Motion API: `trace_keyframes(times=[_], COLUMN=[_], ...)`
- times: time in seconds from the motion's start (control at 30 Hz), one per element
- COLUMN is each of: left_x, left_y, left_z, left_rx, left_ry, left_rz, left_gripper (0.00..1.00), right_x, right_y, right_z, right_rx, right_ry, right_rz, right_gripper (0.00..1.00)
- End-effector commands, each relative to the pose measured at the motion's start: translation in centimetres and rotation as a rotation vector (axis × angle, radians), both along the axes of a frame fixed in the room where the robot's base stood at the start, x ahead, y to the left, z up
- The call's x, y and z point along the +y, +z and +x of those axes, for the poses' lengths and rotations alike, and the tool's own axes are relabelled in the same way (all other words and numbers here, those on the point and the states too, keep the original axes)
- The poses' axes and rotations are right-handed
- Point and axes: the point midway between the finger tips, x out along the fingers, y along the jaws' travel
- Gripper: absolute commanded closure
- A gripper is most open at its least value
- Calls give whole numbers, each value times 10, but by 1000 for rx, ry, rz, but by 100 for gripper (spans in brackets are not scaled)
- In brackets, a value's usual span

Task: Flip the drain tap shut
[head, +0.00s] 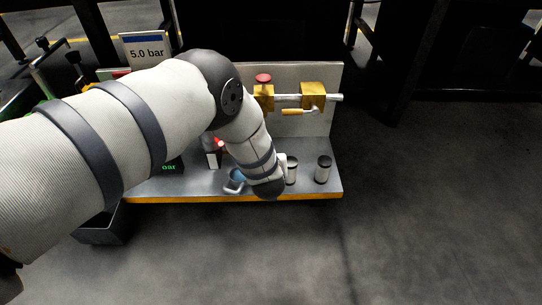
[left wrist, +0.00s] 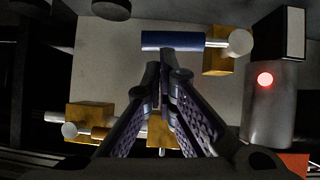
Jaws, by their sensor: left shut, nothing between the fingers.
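In the left wrist view, a blue cylindrical handle (left wrist: 172,40) lies level across the pale panel, beside a brass block (left wrist: 217,63) with a silver pipe end. My left gripper (left wrist: 165,66) is shut and empty. Its fingertips overlap the lower edge of the blue handle in the picture; I cannot tell whether they touch it. A second tap with a yellow lever (head: 298,111) sits under a silver pipe between brass blocks. No label shows which tap is the drain. My left arm hides part of the panel in the head view. My right gripper is not in view.
The metal bench (head: 308,186) has a yellow front edge. Dark-capped canisters (head: 323,170) stand on it, with a blue-grey object (head: 235,180) near the front. A red knob (head: 263,78) tops the brass block. A 5.0 bar sign (head: 147,50) stands behind. Floor to the right is clear.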

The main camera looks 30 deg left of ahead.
Motion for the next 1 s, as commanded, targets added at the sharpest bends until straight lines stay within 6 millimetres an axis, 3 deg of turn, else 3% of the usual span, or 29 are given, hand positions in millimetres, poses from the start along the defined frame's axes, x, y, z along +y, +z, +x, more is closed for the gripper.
trace_keyframes(times=[0.03,0.13,0.4,0.63,1.0], left_x=[2,9,-18,-30,-32], left_y=[18,46,76,89,88], left_z=[0,-4,-51,-75,-79], left_rx=[-7,-11,-3,-2,0], left_ry=[1,1,-4,0,-1], left_rz=[0,1,0,-1,-1], left_gripper=[100,100,100,100,100], right_x=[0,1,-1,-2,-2], right_y=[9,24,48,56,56], right_z=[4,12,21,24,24], right_rx=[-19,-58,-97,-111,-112], right_ry=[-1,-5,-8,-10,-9], right_rz=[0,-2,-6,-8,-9], right_gripper=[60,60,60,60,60])
